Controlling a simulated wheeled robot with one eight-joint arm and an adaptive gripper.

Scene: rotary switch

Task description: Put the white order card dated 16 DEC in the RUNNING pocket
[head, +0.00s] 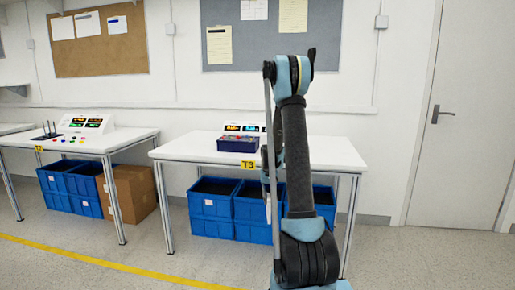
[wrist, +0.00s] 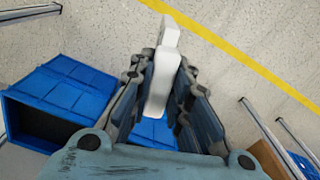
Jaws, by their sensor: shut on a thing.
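My gripper (wrist: 161,78) is shut on a white object (wrist: 163,70), which sticks out past the fingertips in the wrist view. It may be the order card; no date or writing is legible on it. In the head view my arm hides most of the gripper, and a small pale piece shows low beside the arm, in front of the table marked T3 (head: 194,153). I cannot make out a RUNNING pocket in either view.
Another table (head: 75,143) with a control panel (head: 87,124) stands left. Boards with papers hang above. A door (head: 462,110) is at right.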

